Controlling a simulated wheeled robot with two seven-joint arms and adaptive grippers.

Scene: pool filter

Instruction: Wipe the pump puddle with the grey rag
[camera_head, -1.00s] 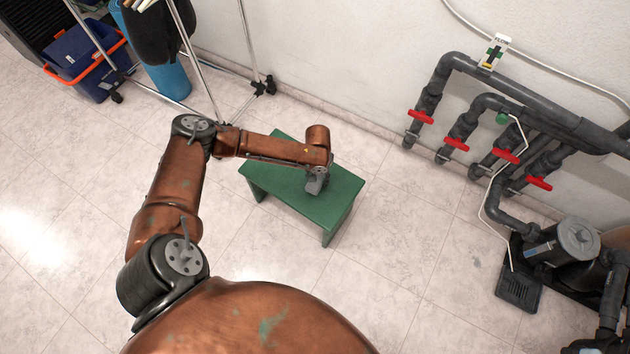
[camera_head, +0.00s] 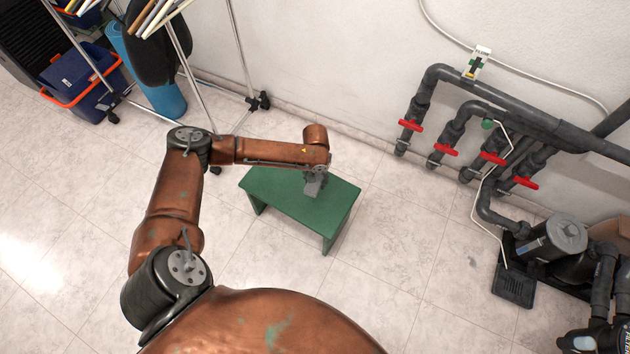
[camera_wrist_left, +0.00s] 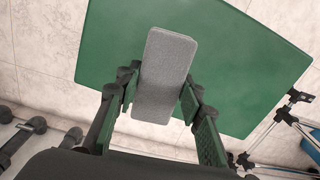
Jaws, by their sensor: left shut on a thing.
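My left gripper (camera_head: 315,180) is over the green step stool (camera_head: 290,208), towards its far right part. In the left wrist view the gripper (camera_wrist_left: 160,95) is shut on the grey rag (camera_wrist_left: 167,62), a flat, folded-looking block between the two finger pads. The stool top (camera_wrist_left: 235,60) lies behind the rag; I cannot tell whether the rag touches it. The pump (camera_head: 560,240) stands on a dark base at the right of the head view. I cannot make out a puddle on the pale tiles near it. My right gripper is not in view.
Grey pipes with red valve handles (camera_head: 446,150) run along the wall at right. A metal rack (camera_head: 188,60) and a blue bin with an orange rim (camera_head: 80,80) are at the upper left. The tiled floor between stool and pump is clear.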

